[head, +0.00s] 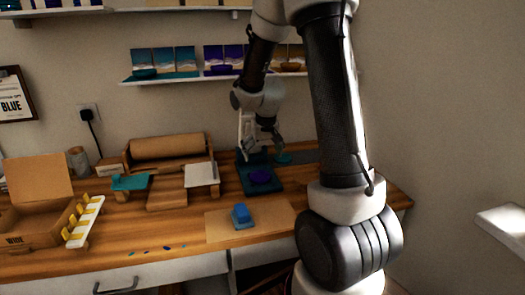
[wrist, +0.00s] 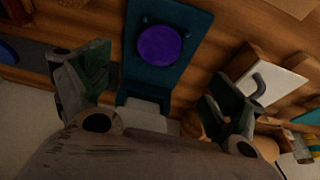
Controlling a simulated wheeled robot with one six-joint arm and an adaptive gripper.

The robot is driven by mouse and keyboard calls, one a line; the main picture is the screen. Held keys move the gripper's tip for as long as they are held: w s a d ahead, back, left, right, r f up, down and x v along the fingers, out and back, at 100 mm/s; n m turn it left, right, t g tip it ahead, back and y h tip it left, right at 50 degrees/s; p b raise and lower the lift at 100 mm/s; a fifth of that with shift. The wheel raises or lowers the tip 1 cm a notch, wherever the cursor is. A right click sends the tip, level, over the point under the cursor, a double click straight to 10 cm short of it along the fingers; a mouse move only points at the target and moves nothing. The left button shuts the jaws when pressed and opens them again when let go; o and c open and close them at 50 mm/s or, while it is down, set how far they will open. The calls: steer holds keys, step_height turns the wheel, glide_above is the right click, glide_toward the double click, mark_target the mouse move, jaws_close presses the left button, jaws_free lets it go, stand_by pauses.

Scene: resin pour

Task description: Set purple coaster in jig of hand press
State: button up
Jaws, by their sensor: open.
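The purple coaster (head: 260,176) lies flat on the teal base of the hand press (head: 262,187) on the wooden bench. In the wrist view the coaster (wrist: 160,45) sits within the round seat of the teal base (wrist: 190,20). My gripper (head: 258,141) is above the rear of the press, behind the coaster. In the wrist view my gripper (wrist: 159,76) is open, its two fingers apart on either side of the press, with nothing between them touching the coaster. The upper part of the press is partly hidden by my gripper.
A teal round piece (head: 283,157) lies right of the press. A white-topped stand (head: 201,173), a teal stand (head: 130,182) and a cardboard roll (head: 167,146) are left. A blue block (head: 241,216) sits on a brown mat (head: 278,216) in front. A shelf (head: 190,77) hangs above.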

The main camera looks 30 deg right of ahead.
steer(key=s+a+r+n, duration=0.1)
steer(key=s+a+r, duration=0.2)
steer(key=s+r, duration=1)
steer(key=s+a+r+n, duration=0.1)
steer(key=s, duration=0.6)
steer(key=s+a+r+n+t+y, duration=0.1)
steer(key=s+a+r, duration=0.1)
steer(key=s, duration=0.5)
steer(key=shift+s+r, duration=0.3)
steer(key=shift+s, duration=0.1)
